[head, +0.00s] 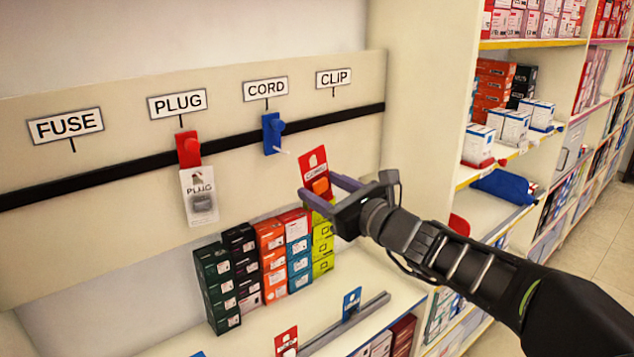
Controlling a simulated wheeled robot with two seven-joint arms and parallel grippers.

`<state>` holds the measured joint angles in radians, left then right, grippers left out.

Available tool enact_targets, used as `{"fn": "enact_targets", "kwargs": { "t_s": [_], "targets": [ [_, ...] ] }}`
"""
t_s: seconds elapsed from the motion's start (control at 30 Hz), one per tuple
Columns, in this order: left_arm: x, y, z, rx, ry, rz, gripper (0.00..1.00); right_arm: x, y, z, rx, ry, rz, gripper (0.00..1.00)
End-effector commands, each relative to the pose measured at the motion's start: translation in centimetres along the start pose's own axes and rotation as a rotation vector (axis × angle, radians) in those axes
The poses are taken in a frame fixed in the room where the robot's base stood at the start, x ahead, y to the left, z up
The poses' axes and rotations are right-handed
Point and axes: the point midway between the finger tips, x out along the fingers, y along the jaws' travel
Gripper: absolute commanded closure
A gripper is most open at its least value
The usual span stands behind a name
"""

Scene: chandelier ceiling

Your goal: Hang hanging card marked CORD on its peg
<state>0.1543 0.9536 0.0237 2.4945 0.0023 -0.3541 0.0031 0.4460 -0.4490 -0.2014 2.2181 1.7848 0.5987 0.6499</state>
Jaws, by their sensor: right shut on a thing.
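My right gripper (319,188) comes in from the right, shut on a hanging card (314,161). The card has a red top with a small hole and an orange item below; its lettering is too small to read surely. Its lower part is partly behind the fingers. The CORD peg (272,134) is a blue block on the black rail under the CORD sign (266,89), with a pale rod pointing outward. The rod is bare. The held card is to the right of and slightly below the rod tip, apart from it in the picture. My left gripper is not in view.
A PLUG card (199,195) hangs at the red peg (188,149). Stacked coloured boxes (270,262) stand below the rail. A blue card (351,303) and a red card (286,341) are near a grey bar (345,325) on the lower shelf. Stocked shelving is at right.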

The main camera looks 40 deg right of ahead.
Motion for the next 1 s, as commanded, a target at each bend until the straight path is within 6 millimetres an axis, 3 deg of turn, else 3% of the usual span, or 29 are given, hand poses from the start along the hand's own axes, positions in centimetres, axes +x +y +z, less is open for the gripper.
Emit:
{"fn": "enact_targets", "kwargs": {
  "t_s": [0.57, 1.0],
  "targets": [
    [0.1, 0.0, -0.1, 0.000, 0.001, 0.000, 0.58, 0.6, 0.1, 0.0, -0.003, -0.001, 0.002, 0.69],
    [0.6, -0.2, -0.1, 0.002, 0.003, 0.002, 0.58, 3.1, 0.1, -0.2, -0.003, -0.001, 0.003, 0.69]
  ]
}}
